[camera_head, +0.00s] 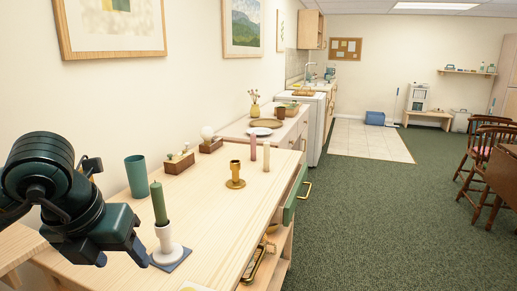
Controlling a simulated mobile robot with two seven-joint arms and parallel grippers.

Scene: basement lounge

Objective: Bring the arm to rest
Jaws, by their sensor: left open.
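My left arm comes in from the left over the wooden cabinet top (200,223). My left gripper (122,259) points down, open, with nothing visible between its fingers. It is just left of a green candle (159,203) that stands upright in a white holder (166,244) on a blue-grey mat (172,259). Whether a finger touches the holder or mat, I cannot tell. My right gripper is not in view.
Behind the gripper stand a teal cup (136,176), a wooden box (180,162), a brass candle holder (235,176) and two slim candles. A green-fronted drawer (294,196) stands out at the cabinet's right side. Open carpet (390,220) lies to the right.

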